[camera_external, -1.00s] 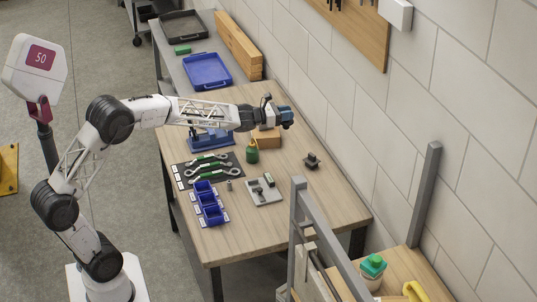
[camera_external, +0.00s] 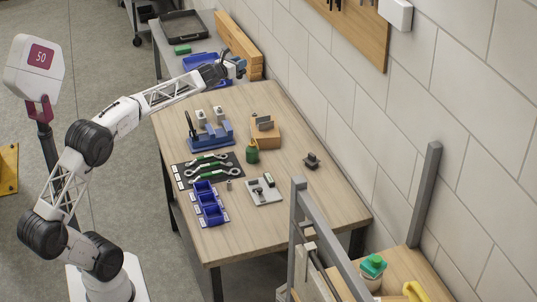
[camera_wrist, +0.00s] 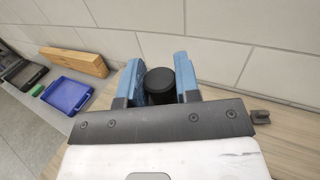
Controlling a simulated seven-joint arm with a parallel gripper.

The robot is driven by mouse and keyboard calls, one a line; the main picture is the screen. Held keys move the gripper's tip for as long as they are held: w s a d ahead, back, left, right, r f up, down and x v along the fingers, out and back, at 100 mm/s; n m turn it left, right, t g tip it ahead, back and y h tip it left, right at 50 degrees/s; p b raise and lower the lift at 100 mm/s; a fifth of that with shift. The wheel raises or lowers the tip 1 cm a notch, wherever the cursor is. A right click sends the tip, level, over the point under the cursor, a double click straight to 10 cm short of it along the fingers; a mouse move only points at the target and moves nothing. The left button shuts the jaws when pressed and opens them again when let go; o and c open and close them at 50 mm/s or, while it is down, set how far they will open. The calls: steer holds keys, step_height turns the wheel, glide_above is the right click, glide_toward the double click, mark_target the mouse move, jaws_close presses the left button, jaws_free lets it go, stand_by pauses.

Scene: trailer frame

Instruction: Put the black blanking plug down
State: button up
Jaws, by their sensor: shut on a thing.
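The black blanking plug (camera_wrist: 160,82) is round and dark. It sits between the two blue fingers of my gripper (camera_wrist: 159,80) in the wrist view, and the fingers are shut on it. In the external view my gripper (camera_external: 238,68) is raised above the far part of the workbench, in front of the blue tray and the wooden beam. The plug cannot be made out there.

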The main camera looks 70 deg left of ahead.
steer(key=s+a+f, duration=0.4)
steer(key=s+a, duration=0.2)
steer(key=a, duration=0.1)
steer(key=s+a+f, duration=0.4)
steer(key=s+a, duration=0.3)
steer(key=s+d+f+m+t+h, duration=0.1)
steer(key=s+f+h, duration=0.3)
steer(key=s+f, duration=1.6)
steer(key=shift+f+m, duration=0.9)
steer(key=shift+f, duration=0.25)
steer(key=w+a+f, duration=0.1)
steer(key=w+a, duration=0.8)
steer(key=a, duration=0.4)
steer(key=shift+a+f, duration=0.15)
steer(key=shift+f, duration=0.1)
steer(key=shift+s, duration=0.1)
steer(key=shift+f, duration=1.75)
